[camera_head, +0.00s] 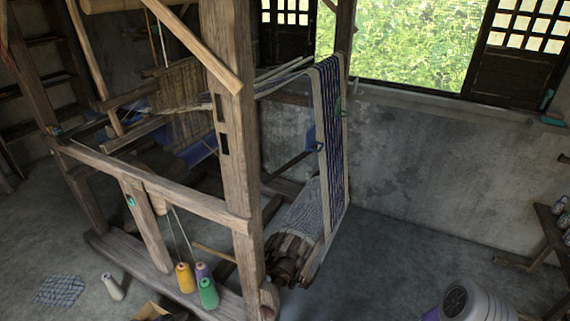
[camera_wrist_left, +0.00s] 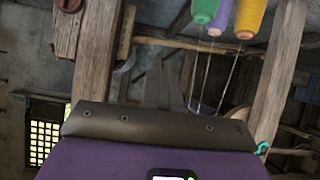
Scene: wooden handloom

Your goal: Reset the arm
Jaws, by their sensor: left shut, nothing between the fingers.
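My left gripper (camera_wrist_left: 167,88) shows in the left wrist view as grey fingers beyond the dark bracket and purple housing of my wrist. It is shut with nothing between the fingers. That view is upside down, and the loom's posts and thread spools stand behind the gripper. In the head view the wooden handloom (camera_head: 232,150) fills the left and middle. I cannot clearly make out the left gripper's fingertips there. A grey-white and purple part of my own arm shows at the bottom right. My right gripper does not show.
Yellow (camera_head: 185,278), purple (camera_head: 203,273) and green (camera_head: 208,293) spools stand by the loom's base beam. A wooden rack (camera_head: 555,235) stands at right. The floor right of the loom is clear.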

